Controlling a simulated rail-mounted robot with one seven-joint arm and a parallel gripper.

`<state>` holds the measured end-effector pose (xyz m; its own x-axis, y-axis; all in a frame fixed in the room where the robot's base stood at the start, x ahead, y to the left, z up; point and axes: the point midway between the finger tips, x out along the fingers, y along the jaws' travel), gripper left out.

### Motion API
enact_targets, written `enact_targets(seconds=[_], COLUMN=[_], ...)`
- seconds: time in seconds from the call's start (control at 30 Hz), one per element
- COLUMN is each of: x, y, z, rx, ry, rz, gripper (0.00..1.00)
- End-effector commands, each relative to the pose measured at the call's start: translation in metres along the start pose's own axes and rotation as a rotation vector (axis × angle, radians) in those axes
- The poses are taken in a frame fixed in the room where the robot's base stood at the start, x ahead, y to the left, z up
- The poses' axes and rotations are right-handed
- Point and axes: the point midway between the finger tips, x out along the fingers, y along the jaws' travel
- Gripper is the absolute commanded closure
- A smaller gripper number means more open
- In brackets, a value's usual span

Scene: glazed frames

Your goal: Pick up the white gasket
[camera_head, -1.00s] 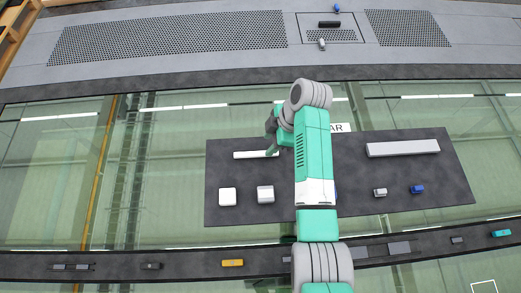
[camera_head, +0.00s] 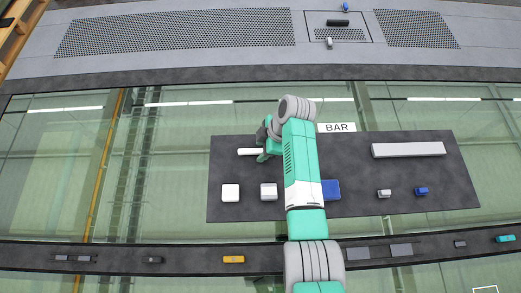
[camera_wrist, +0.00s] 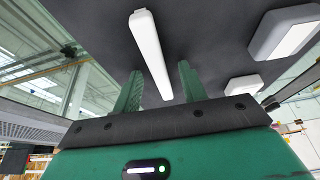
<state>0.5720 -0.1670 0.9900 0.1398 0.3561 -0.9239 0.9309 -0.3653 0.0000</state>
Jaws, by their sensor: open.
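The white gasket, as I take it, is the slim white bar (camera_head: 248,152) at the upper left of the dark panel (camera_head: 230,211) in the head view. My gripper (camera_head: 264,154) is over its right end and hides that part. In the wrist view the white bar (camera_wrist: 151,50) runs lengthwise through the gap between my open fingers (camera_wrist: 160,72). Its near end lies between the fingers, with dark panel visible on both sides of it. I see no finger touching it.
Two white blocks (camera_head: 230,193) (camera_head: 268,192) and a blue block (camera_head: 332,190) sit below the bar. A longer pale bar (camera_head: 408,149) lies to the right, above a small grey piece (camera_head: 384,193) and a small blue piece (camera_head: 421,191). A BAR label (camera_head: 337,127) is at the panel's top edge.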

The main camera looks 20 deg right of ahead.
Motion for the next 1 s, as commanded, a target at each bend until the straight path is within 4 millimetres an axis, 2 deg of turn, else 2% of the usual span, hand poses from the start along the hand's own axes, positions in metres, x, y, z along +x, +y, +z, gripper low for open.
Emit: enact_targets(seconds=[0.2,0.4,0.73,0.87,1.0], x=[0.003,0.003,0.001,-0.008,-0.03], y=[0.0,0.0,0.0,0.0,0.001], z=[0.001,0.001,0.0,-0.003,-0.012], rx=[0.0,0.0,0.0,0.0,-0.002], ry=[0.0,0.0,0.0,0.0,0.0], rz=[0.0,0.0,0.0,0.001,0.003], gripper=[0.6,0.99,1.0,1.0,1.0])
